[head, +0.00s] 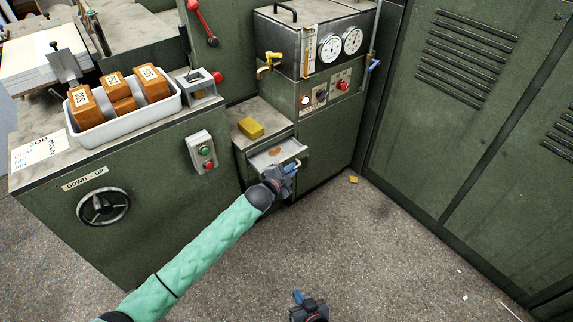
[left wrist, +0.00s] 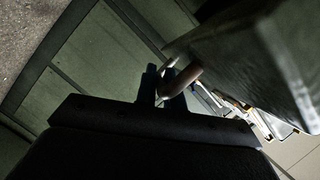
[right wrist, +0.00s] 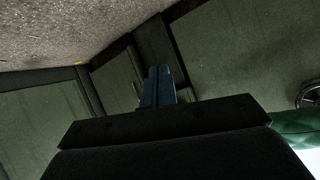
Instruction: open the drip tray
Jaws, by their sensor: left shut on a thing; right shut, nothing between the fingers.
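In the left wrist view the fingers (left wrist: 162,86) close around the rounded handle bar (left wrist: 181,78). My right gripper (head: 298,297) is low in the head view, over the floor and away from the tray. In the right wrist view its fingertips (right wrist: 158,78) are together and empty.
A yellow sponge-like block (head: 250,128) lies on the ledge above the tray. The gauge unit (head: 315,45) stands behind, and green lockers (head: 470,110) line the right. A green bench with a white bin (head: 125,122) stands left. The floor (head: 380,250) in front is mostly clear.

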